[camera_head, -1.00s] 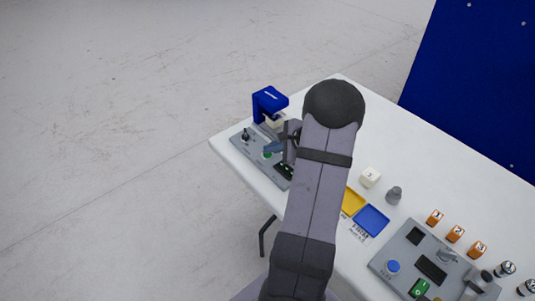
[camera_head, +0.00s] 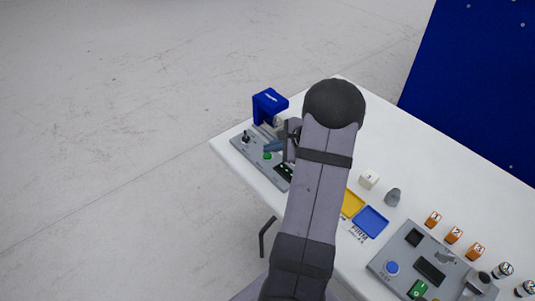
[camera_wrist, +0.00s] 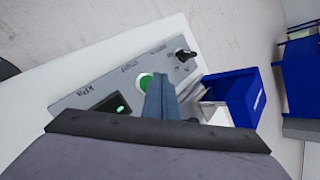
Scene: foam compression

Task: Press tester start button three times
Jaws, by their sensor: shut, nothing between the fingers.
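The grey tester (camera_head: 258,160) stands at the table's far left corner, with a blue press frame (camera_head: 268,100) behind its panel. Its round green start button (camera_head: 267,156) also shows in the wrist view (camera_wrist: 145,82), just left of my fingertips. My gripper (camera_head: 271,147) is shut and empty. Its blue-grey fingers (camera_wrist: 162,100) are together, above or beside the button; I cannot tell whether they touch it. A pale block (camera_wrist: 215,113) shows by the press frame in the wrist view, partly hidden. The dark display (camera_wrist: 107,107) has a green mark on it.
A black switch (camera_head: 246,137) stands on the tester's left end. Yellow (camera_head: 353,202) and blue (camera_head: 371,221) trays, a white cube (camera_head: 369,179) and a grey weight (camera_head: 393,197) lie right of my arm. A second grey panel (camera_head: 402,262) and several orange blocks are further right.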

